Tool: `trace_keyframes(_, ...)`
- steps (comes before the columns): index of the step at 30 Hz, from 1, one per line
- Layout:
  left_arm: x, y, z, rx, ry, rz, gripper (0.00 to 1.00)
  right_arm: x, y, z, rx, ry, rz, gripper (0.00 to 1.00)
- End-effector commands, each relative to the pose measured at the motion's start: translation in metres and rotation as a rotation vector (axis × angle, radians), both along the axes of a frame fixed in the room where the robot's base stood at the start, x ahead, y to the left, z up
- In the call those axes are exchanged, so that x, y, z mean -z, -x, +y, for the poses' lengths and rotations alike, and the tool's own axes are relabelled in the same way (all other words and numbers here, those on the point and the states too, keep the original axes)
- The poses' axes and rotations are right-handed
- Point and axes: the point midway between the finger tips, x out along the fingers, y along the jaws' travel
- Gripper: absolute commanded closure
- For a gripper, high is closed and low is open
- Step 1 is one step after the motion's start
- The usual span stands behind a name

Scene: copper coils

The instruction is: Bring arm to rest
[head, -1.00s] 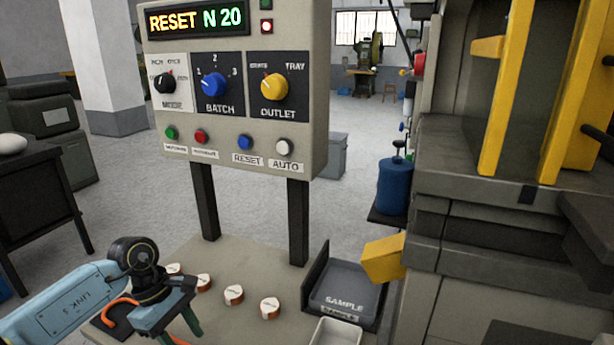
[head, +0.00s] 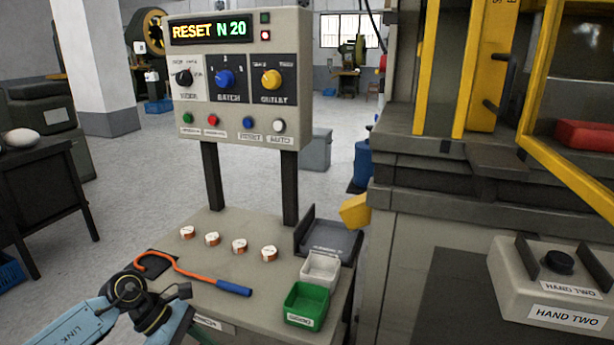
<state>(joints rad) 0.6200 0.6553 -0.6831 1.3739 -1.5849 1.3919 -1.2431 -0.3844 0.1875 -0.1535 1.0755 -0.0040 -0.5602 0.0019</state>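My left arm comes in at the lower left, its wrist (head: 150,300) low beside the near left corner of the grey-beige table (head: 225,285). My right arm and gripper do not show. Several copper coils (head: 239,245) stand in a row on the table. An orange hook tool with a blue handle (head: 233,288) lies in front of them, just right of my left wrist.
A control panel (head: 240,80) reading "RESET N 20" stands behind the coils. A dark sample tray (head: 335,240), a white bin (head: 320,268) and a green bin (head: 306,304) are at the table's right. A yellow-guarded press (head: 400,150) and a HAND TWO box (head: 545,290) stand further right.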

Motion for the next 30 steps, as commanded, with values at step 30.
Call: trace_keyframes(30,0.368,0.275,0.116,2.111,-0.824,-1.060,0.56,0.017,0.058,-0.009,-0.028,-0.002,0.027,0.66)
